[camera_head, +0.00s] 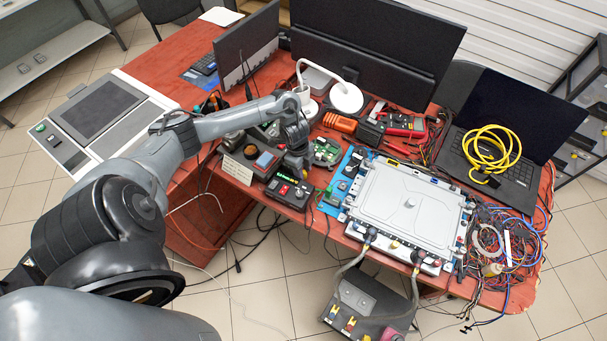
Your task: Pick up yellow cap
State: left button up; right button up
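Small yellow pieces (350,324) show at the lower left of the dark grey box (366,296), near the bottom edge of the head view. They look like caps, but are too small to be sure. A red piece (388,334) sits to their right. My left gripper (298,172) points down over the cluttered part of the table, left of the large grey battery-like unit (410,205). It is well above and left of the yellow pieces in the picture. Its fingers are too small and dark to tell open from shut. My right gripper is not in view.
Two hoses (416,290) run from the large unit's front to the grey box. A control box with buttons (290,191) lies under my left gripper. Tangled wires (505,240), a laptop (500,165) with a yellow cable (490,148), and monitors (375,45) crowd the red table.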

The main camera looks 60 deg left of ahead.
pick_arm(q)
grip_shut()
jog(key=shift+r, duration=0.2)
